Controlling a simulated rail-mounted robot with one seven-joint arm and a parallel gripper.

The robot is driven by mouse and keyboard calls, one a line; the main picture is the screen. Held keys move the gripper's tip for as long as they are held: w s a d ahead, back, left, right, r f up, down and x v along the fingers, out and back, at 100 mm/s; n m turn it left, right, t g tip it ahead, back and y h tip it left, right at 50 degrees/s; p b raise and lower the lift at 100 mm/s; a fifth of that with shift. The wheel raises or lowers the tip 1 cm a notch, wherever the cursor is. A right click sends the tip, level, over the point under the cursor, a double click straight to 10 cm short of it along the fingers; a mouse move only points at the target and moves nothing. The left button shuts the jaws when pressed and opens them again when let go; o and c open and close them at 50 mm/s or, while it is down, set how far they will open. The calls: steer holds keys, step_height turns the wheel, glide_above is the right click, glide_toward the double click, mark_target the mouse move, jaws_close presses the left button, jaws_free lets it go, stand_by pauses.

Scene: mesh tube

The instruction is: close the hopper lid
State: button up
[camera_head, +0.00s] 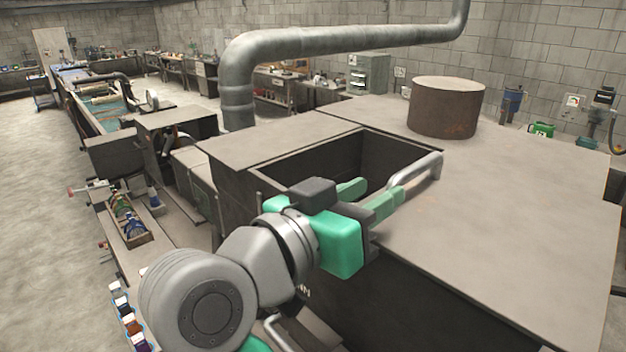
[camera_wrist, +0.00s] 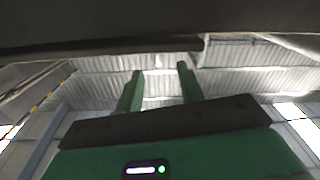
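The hopper (camera_head: 275,160) is a dark box with a rectangular opening in its top, partly uncovered. A wide flat brown-grey plate that looks like the lid (camera_head: 500,220) lies level to the right of the opening. A silver bar handle (camera_head: 428,167) stands along the plate's edge beside the opening. My gripper (camera_head: 384,187) is over the opening, just left of the handle, with its green fingers apart. One finger overlaps the near part of the handle in view; contact cannot be told. In the wrist view the gripper (camera_wrist: 160,70) shows nothing between its fingers.
A rusty round drum (camera_head: 446,108) stands on the top surface behind the handle. A large grey pipe (camera_head: 300,45) rises behind the hopper. A bench with small items (camera_head: 135,225) is at the left. In the wrist view a dark surface (camera_wrist: 100,25) crosses the top.

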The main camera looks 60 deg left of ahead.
mark_target(393, 183)
steer(key=shift+s+f, duration=0.1)
steer(key=shift+f, duration=0.05)
steer(key=shift+w, duration=0.2)
steer(key=p+x, duration=0.1)
steer(key=x, duration=0.6)
steer(key=shift+w+p, duration=0.3)
steer(key=shift+p, duration=0.1)
jaws_close()
